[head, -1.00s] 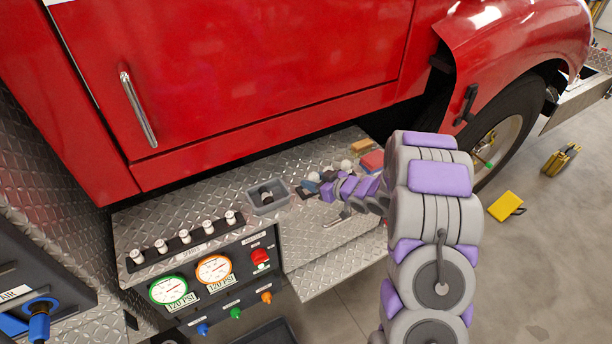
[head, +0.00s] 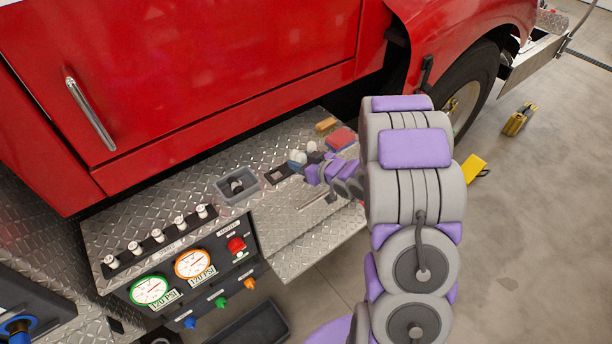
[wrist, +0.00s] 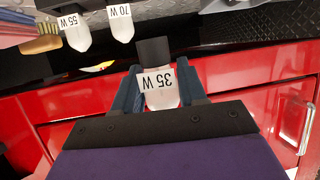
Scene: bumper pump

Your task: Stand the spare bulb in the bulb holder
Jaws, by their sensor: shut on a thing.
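In the wrist view, my gripper (wrist: 157,92) is shut on a white bulb (wrist: 160,98) marked 35 W, between its two blue fingers. The bulb's dark square base points up in that picture. Two other white bulbs, marked 55 W (wrist: 76,32) and 70 W (wrist: 121,25), sit in a dark holder (wrist: 98,6) at the top left, apart from the held bulb. In the head view, my gripper (head: 297,165) is over the diamond-plate step, by pale bulbs (head: 312,147). It partly hides the holder there, and the held bulb is hard to make out.
A grey bin (head: 222,190) with a dark thing in it and a flat dark plate (head: 277,174) lie left of my gripper. A red block (head: 341,139) and a tan block (head: 326,125) lie beyond. The red truck side (head: 200,100) rises behind the step. A gauge panel (head: 172,262) is in front.

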